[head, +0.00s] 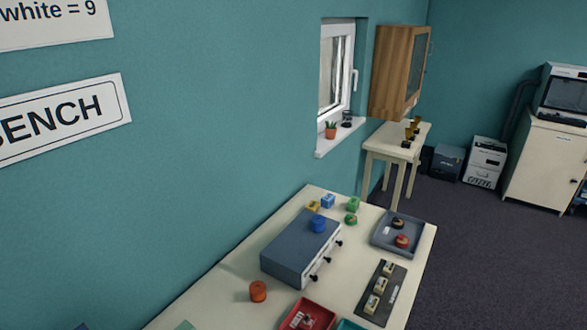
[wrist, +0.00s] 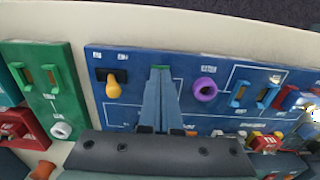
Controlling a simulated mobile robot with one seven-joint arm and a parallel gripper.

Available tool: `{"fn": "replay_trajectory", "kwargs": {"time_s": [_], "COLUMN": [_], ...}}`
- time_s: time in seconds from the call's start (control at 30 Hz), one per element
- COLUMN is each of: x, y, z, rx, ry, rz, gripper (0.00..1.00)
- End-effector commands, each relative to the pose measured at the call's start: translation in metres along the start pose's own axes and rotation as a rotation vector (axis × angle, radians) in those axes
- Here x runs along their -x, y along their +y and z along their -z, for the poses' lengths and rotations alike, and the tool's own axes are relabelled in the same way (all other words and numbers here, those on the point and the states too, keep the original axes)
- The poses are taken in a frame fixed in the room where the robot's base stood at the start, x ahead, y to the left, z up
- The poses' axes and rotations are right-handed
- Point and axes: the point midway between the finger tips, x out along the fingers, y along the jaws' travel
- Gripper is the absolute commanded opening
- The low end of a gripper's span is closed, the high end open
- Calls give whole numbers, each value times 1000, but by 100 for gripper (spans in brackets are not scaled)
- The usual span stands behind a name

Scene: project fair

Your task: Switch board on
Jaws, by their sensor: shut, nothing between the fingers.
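A blue board (wrist: 215,60) lies on the pale tabletop in the wrist view. It carries an orange-yellow lever (wrist: 113,86) beside a black slot plate (wrist: 104,74) at its upper left, and a purple ring-shaped knob (wrist: 205,89) right of centre. My gripper (wrist: 160,70) is shut and empty. Its fingers reach over the board between the lever and the knob, apart from both in the picture. A small green patch shows at the fingertips; I cannot tell whether they touch it. My gripper is not in the head view. The near part of the board is hidden by my gripper.
Blue handles (wrist: 262,94) and small coloured parts crowd the right. In the head view, a grey drawer box (head: 285,250), a grey tray (head: 383,240) and a red tray (head: 290,318) occupy the table.

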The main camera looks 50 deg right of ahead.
Motion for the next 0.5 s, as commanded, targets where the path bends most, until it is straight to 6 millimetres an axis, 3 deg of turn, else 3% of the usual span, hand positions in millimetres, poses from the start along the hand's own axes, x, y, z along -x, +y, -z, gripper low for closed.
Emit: {"fn": "replay_trajectory", "kwargs": {"time_s": [0.5], "x": [32], "y": [0], "z": [0], "rx": [0], "ry": [0], "rz": [0], "gripper": [0]}}
